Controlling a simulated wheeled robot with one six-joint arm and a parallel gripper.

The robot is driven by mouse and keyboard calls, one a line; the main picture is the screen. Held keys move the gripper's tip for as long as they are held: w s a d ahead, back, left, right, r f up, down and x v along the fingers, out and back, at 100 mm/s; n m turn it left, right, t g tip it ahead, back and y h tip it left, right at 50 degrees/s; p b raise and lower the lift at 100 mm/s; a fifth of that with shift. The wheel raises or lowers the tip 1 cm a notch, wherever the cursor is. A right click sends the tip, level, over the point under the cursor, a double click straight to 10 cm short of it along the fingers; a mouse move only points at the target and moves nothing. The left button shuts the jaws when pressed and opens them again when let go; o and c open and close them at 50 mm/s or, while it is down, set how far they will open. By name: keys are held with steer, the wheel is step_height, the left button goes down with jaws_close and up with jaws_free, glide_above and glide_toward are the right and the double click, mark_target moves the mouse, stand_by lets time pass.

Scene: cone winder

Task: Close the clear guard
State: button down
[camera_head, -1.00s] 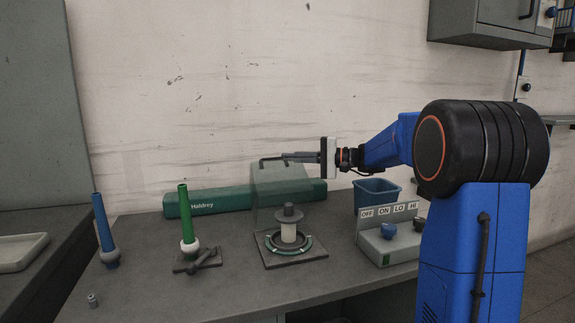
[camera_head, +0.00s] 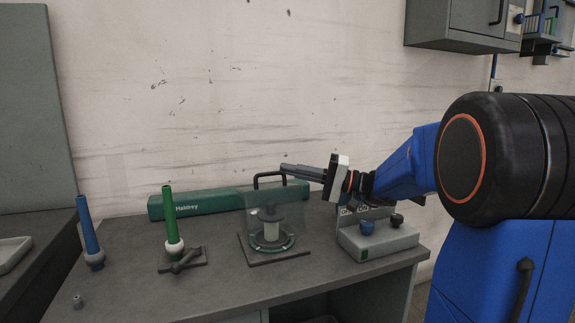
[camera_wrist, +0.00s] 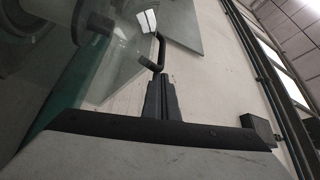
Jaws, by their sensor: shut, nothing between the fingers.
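The clear guard (camera_head: 291,206) now stands around the grey spindle (camera_head: 268,221) on its dark square base plate (camera_head: 280,259). Its black handle (camera_head: 270,175) is at the top. I cannot tell whether its lower edge rests on the plate. My gripper (camera_head: 284,168) is shut and empty, with its fingertips at the right end of the handle. In the wrist view the shut fingers (camera_wrist: 160,82) point at the handle (camera_wrist: 157,50), close to its end; contact is unclear. The guard's clear wall (camera_wrist: 110,65) fills the left of that view.
A switch box (camera_head: 380,241) with knobs stands right of the guard, under my arm. A green long box (camera_head: 215,202) lies behind. A green cone (camera_head: 171,215) on a stand and a blue cone (camera_head: 89,233) are at the left.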

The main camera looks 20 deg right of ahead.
mark_target(297, 185)
steer(key=shift+s+f, duration=0.4)
steer(key=shift+s, duration=0.35)
steer(key=shift+s+f, duration=0.35)
steer(key=shift+s, duration=0.4)
steer(key=shift+d, duration=0.1)
